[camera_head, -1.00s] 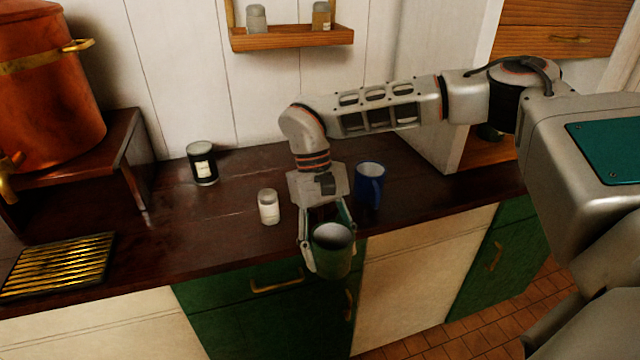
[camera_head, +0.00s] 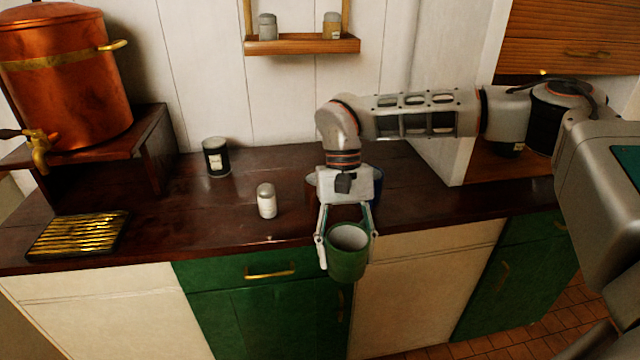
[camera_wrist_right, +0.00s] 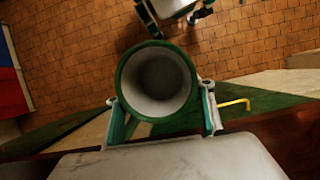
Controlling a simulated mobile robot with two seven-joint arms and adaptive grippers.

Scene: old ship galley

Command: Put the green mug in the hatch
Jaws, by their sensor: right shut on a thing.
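The green mug (camera_head: 347,266) is upright in my right gripper (camera_head: 347,245), which is shut on it with one finger on each side. It is held out in front of the counter's front edge, before the green and cream cabinet fronts. The right wrist view looks into the green mug's pale, empty inside (camera_wrist_right: 158,82), with the fingers on both sides. An open compartment (camera_head: 485,168) under the wooden drawer at the right may be the hatch; my right arm partly covers it. My left gripper does not show in the head view.
A blue mug (camera_head: 377,182) stands on the dark counter (camera_head: 225,225), mostly hidden behind my right gripper. A white-bodied shaker (camera_head: 266,201) and a black jar (camera_head: 216,157) stand to the left. A copper urn (camera_head: 70,85) and a brass grate (camera_head: 78,235) are at far left.

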